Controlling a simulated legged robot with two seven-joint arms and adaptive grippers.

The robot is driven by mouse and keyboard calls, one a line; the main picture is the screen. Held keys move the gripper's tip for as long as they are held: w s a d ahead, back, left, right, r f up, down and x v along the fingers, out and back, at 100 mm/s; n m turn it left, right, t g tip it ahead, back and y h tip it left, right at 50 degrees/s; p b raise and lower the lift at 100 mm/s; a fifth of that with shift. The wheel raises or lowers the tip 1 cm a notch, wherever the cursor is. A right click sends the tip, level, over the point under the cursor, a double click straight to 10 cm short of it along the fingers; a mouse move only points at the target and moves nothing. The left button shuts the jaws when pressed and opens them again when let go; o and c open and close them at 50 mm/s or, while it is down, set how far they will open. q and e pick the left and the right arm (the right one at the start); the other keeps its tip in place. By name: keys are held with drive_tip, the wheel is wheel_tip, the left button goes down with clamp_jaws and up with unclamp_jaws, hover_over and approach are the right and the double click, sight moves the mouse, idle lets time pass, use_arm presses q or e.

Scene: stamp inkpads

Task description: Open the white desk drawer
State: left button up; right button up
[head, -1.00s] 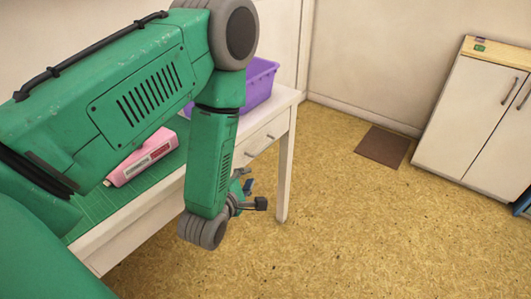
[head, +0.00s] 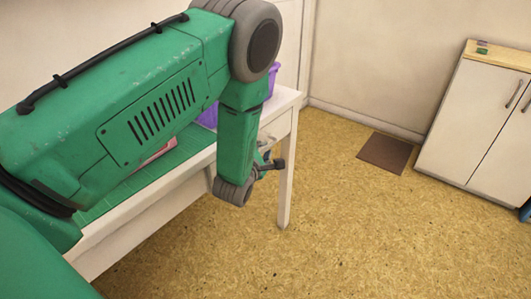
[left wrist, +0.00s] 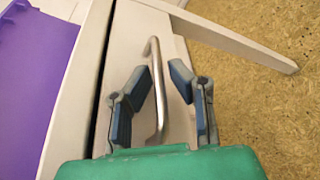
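The white desk drawer front (left wrist: 128,45) fills the middle of the left wrist view. A narrow dark gap lies between it and the desk's top edge. Its metal bar handle (left wrist: 158,92) stands between the two fingers of my left gripper (left wrist: 161,75). The fingers are apart, one on each side of the bar, and do not appear to clamp it. In the head view my left gripper (head: 268,165) is small, in front of the desk, and my arm hides most of the drawer. My right gripper is not in view.
The white desk (head: 286,180) has a purple bin (left wrist: 35,60) on top and a pink object (head: 158,155) mostly behind my arm. A white cabinet (head: 465,125) and a brown mat (head: 386,152) are at the right. The floor (head: 340,230) between is clear.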

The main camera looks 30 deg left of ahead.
use_arm(q)
drive_tip(key=shift+w, duration=0.25)
clamp_jaws()
drive_tip(key=s+d+p, duration=0.1)
drive_tip(key=s+d, duration=0.1)
drive_tip(key=d, duration=2.5)
drive_tip(key=shift+s+f, duration=0.15)
drive_tip(key=shift+f, duration=0.05)
